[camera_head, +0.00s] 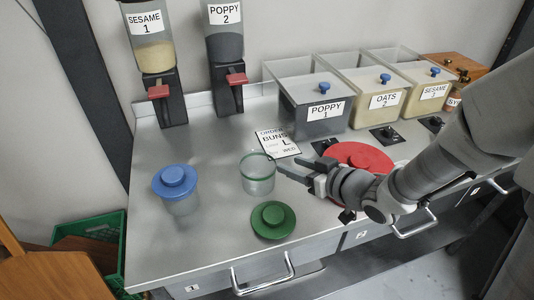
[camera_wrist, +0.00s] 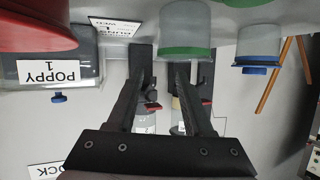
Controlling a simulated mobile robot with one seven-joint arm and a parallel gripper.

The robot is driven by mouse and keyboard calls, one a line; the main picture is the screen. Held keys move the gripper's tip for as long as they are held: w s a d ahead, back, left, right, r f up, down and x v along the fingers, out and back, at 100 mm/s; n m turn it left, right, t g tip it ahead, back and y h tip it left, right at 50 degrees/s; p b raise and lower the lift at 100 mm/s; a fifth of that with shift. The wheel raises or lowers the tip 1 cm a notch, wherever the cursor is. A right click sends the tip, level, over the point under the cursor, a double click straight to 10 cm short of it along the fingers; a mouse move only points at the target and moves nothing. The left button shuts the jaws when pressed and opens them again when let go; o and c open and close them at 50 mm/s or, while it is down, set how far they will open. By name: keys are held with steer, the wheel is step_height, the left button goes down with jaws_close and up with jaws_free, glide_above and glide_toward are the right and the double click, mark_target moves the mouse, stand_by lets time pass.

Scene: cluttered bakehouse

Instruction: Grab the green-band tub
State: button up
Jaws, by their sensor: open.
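The green-band tub (camera_head: 258,182) is a clear, open-topped tub with a green band near its rim. It stands upright on the steel counter, between the blue-lidded tub and the order card. It also shows upside down at the top of the wrist view (camera_wrist: 186,27). My gripper (camera_head: 282,171) is open and empty, just right of the tub, with its fingers pointing toward it. In the wrist view the gripper's fingertips (camera_wrist: 164,76) have the tub beyond them and a little to the right. Whether a fingertip touches the tub, I cannot tell.
A green lid (camera_head: 272,220) lies in front of the tub. A blue-lidded tub (camera_head: 175,189) stands to the left. Bins (camera_head: 313,107) and dispensers (camera_head: 158,90) line the back.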

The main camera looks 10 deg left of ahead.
mark_target(267, 156)
steer(key=x, duration=0.2)
steer(key=shift+w+a+f+b, duration=0.1)
steer(key=shift+a+f+b, duration=0.15)
steer(key=shift+b, duration=0.15)
steer(key=b+x, duration=0.1)
steer(key=x, duration=0.5)
steer(key=shift+w+a, duration=0.15)
steer(key=shift+w, duration=0.05)
jaws_close()
